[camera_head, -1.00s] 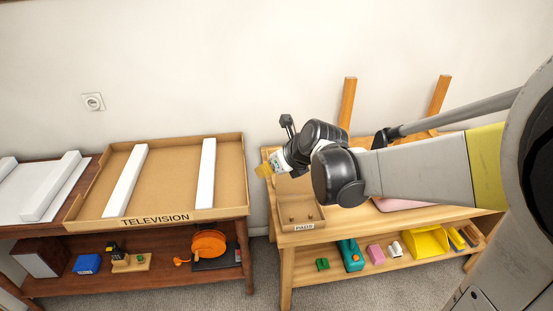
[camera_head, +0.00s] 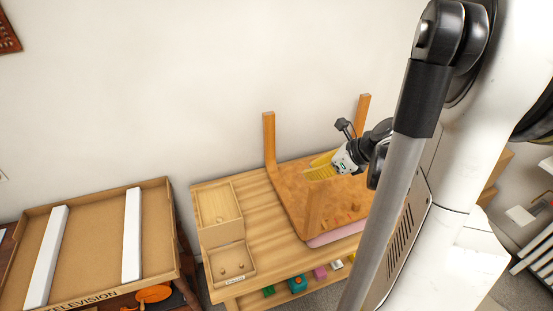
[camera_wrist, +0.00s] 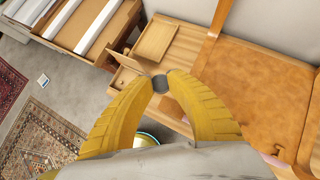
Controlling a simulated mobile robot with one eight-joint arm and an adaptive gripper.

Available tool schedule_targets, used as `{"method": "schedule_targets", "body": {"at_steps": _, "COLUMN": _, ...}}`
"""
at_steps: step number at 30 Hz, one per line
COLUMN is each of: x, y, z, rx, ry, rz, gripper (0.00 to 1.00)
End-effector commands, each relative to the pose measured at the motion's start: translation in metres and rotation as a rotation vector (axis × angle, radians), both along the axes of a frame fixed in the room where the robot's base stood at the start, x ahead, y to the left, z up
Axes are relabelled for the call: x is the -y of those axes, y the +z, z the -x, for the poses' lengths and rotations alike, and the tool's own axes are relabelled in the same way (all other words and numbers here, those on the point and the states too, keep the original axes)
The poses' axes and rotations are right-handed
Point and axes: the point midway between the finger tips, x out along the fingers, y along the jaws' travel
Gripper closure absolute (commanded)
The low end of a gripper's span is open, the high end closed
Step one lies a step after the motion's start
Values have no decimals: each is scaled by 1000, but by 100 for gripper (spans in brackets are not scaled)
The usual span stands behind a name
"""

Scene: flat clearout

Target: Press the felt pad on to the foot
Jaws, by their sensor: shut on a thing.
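My gripper (camera_wrist: 161,80) is shut on a small dark grey round felt pad (camera_wrist: 160,85), held between its two yellow fingertips in the wrist view. The back legs, left (camera_head: 269,140) and right (camera_head: 362,120), stand up clear of my gripper. The seat underside also shows in the wrist view (camera_wrist: 250,85).
The open box labelled PADS (camera_head: 232,265) lies at the bench's left front, with a wooden tray (camera_head: 217,208) behind it. The TELEVISION carton (camera_head: 85,240) is farther left. A pink sheet (camera_head: 335,235) lies under the stool. Bare bench (camera_head: 265,235) is between box and stool.

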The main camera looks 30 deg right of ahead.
Motion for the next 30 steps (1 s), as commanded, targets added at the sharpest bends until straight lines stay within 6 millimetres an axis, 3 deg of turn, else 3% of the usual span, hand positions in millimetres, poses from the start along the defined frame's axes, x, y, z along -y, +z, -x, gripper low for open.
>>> {"method": "schedule_targets", "body": {"at_steps": 1, "x": 9, "y": 12, "z": 8, "rx": 3, "ry": -1, "rz": 0, "gripper": 91}}
{"method": "schedule_targets", "body": {"at_steps": 6, "x": 18, "y": 19, "z": 22, "rx": 12, "ry": 15, "rz": -1, "gripper": 91}}
{"method": "schedule_targets", "body": {"at_steps": 19, "x": 19, "y": 17, "z": 24, "rx": 16, "ry": 13, "rz": -1, "gripper": 91}}
{"method": "schedule_targets", "body": {"at_steps": 30, "x": 19, "y": -7, "z": 25, "rx": 19, "ry": 5, "rz": -2, "gripper": 91}}
